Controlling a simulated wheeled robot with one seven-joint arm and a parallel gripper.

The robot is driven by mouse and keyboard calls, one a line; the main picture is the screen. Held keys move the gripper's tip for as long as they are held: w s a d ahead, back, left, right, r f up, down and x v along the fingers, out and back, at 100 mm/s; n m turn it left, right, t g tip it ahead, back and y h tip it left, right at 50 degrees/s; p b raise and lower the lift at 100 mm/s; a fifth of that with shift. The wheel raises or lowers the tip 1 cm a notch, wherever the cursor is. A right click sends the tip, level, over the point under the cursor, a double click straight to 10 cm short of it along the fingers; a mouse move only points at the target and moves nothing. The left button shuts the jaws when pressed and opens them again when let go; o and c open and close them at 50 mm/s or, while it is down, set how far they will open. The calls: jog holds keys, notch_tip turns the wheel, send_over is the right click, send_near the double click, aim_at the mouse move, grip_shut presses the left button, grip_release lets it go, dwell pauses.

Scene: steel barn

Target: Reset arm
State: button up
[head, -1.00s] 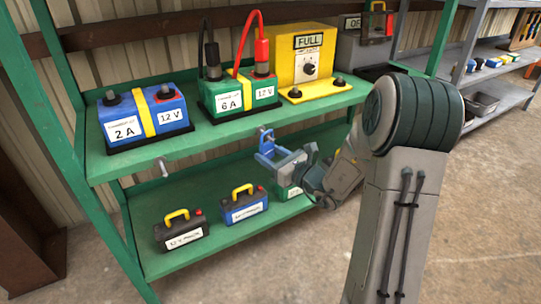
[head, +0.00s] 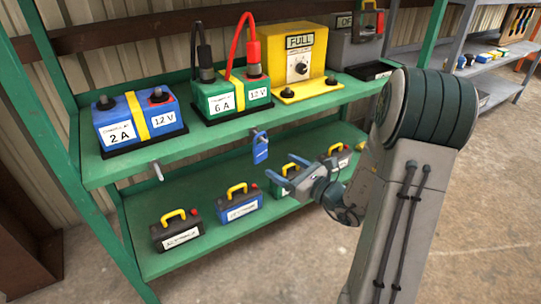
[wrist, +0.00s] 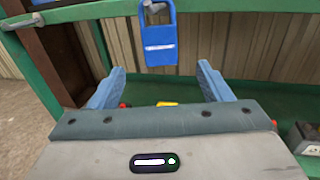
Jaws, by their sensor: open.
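My gripper (head: 285,168) is open and empty, its two blue fingers spread apart in front of the green shelf unit, a little below and right of a blue padlock-shaped tag (head: 260,148). The tag hangs from a hook on the upper shelf's front edge. In the wrist view the tag (wrist: 160,42) hangs beyond and above the open fingers (wrist: 160,72), apart from them. My arm hides part of the shelf's right end.
The upper shelf (head: 205,138) carries a blue 2 A box (head: 168,122), a green 6 A box (head: 222,105) with black and red cables, and a yellow FULL box (head: 312,42). The lower shelf (head: 165,262) holds several handled batteries. Another hook (head: 157,171) is bare. Open floor lies right.

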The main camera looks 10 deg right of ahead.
jog(key=p+v, duration=0.1)
jog(key=v, duration=0.5)
jog(key=s+a+r+n+g+p, duration=0.7)
jog(key=r+n+p, duration=0.2)
jog(key=r, duration=0.1)
jog(key=s+a+r+n+g+p, duration=0.7)
jog(key=a+r+n+p, duration=0.1)
jog(key=r+p, duration=0.1)
jog(key=s+d+r+n+h+p, duration=0.1)
jog(key=d+r+n+h+p, duration=0.1)
jog(key=r+n+h+p, duration=0.1)
jog(key=s+d+r+n+t+h+p, duration=0.1)
jog(key=d+r+n+h+p, duration=0.2)
jog(key=r, duration=0.7)
jog(key=s+d+r+n+h+p, duration=0.2)
jog(key=r+n+p, duration=0.4)
jog(key=p, duration=0.3)
jog(key=shift+d+r+t+h, duration=0.25)
jog(key=shift+r+t+h, duration=0.2)
jog(key=shift+h, duration=0.45)
